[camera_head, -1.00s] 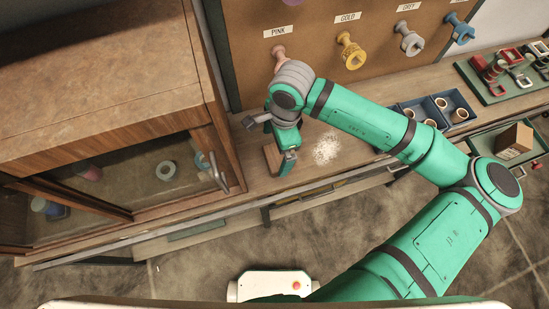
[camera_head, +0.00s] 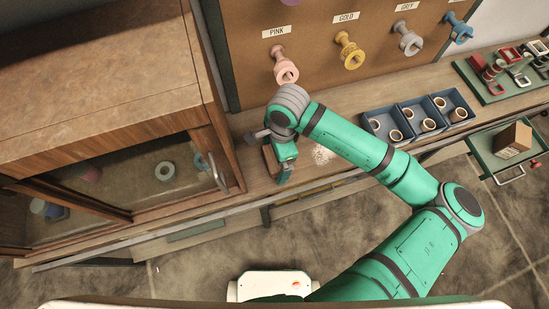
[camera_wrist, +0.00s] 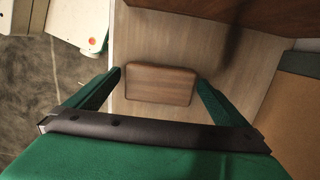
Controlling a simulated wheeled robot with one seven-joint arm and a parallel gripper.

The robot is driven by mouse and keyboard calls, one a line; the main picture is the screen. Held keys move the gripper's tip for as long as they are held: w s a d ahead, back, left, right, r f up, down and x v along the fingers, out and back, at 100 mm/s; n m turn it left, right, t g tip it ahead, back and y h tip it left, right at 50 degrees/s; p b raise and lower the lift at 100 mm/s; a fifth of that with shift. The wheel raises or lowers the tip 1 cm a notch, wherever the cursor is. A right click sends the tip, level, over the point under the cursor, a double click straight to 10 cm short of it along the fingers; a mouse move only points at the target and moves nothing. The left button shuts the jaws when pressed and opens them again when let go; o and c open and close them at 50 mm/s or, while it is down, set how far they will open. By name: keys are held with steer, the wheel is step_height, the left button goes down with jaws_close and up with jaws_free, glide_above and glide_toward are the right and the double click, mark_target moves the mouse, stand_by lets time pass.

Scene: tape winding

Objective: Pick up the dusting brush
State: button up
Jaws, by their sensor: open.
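The dusting brush appears as a brown wooden block with rounded corners (camera_wrist: 161,85), lying on the pale wooden bench in the wrist view. Its bristles are not visible. In the head view part of the brown block (camera_head: 270,157) shows just left of my gripper (camera_head: 285,172), which hides the rest. In the wrist view the two green fingers of my gripper (camera_wrist: 160,79) are spread, one on each side of the block. The gripper is open and holds nothing. I cannot tell whether the fingers touch the block.
A patch of pale dust (camera_head: 321,154) lies on the bench right of my gripper. A wooden cabinet (camera_head: 100,75) stands close on the left. A pegboard with spools (camera_head: 350,52) rises behind. Blue trays with rolls (camera_head: 418,118) are to the right.

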steer(key=c, duration=1.2)
steer(key=shift+r, duration=0.15)
steer(key=shift+d+r, duration=0.1)
steer(key=shift+r, duration=0.75)
steer(key=s+d+r, duration=0.1)
steer(key=r, duration=0.1)
steer(key=s+d+r, duration=0.1)
steer(key=r, duration=0.1)
steer(key=s+d+r, duration=0.1)
steer(key=r, duration=0.1)
steer(key=shift+s+r, duration=0.1)
steer(key=shift+r, duration=0.1)
steer(key=s+d+r, duration=0.4)
steer(key=s+d, duration=0.2)
steer(key=s, duration=0.1)
steer(key=shift+s+r, duration=0.15)
steer(key=shift+r, duration=0.2)
steer(key=shift+d, duration=0.1)
